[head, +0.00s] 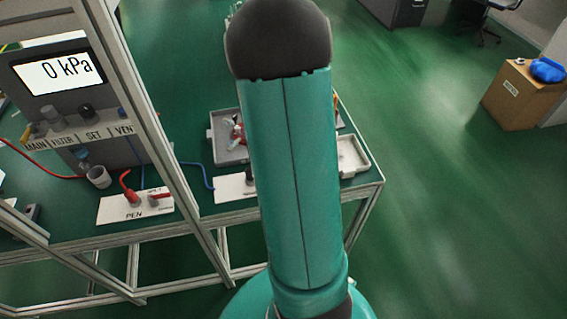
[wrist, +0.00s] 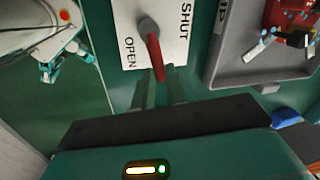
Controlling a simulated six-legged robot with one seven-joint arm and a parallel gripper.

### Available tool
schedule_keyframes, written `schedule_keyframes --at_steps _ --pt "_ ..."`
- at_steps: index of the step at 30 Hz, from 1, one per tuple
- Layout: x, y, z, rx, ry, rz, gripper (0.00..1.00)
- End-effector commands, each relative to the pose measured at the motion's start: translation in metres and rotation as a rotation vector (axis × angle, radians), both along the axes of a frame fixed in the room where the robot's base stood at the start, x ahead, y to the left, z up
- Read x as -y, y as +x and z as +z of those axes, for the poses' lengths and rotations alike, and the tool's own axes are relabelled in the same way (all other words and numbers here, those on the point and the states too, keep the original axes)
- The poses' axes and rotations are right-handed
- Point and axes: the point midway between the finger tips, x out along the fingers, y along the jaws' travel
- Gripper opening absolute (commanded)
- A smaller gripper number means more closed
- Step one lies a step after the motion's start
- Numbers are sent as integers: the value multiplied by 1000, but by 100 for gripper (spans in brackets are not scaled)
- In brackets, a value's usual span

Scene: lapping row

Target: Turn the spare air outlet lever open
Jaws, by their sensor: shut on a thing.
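In the wrist view a red lever (wrist: 153,48) stands on a white plate (wrist: 123,20) marked OPEN on the left and SHUT on the right. The lever's free end points down the picture, between the two words. My gripper (wrist: 161,82) is shut on that end, with one finger on each side. In the head view my arm hides the gripper and the lever. A white plate (head: 229,189) shows partly at the arm's left edge, close to a grey tray, and looks to be the same plate.
The grey tray (wrist: 226,84) with a red item (wrist: 290,15) lies right of the plate. In the head view a second plate (head: 112,212) has a red hose and lever. A frame post (head: 150,115) and pressure display (head: 58,74) stand left.

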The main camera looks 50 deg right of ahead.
Motion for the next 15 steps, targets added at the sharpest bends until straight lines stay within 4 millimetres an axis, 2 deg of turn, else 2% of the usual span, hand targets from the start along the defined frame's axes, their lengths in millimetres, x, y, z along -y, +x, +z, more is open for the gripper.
schedule_keyframes --at_steps 7,15 --pt "-5 -6 0 0 0 -155 0" --pt "-7 -9 1 2 0 -238 0"
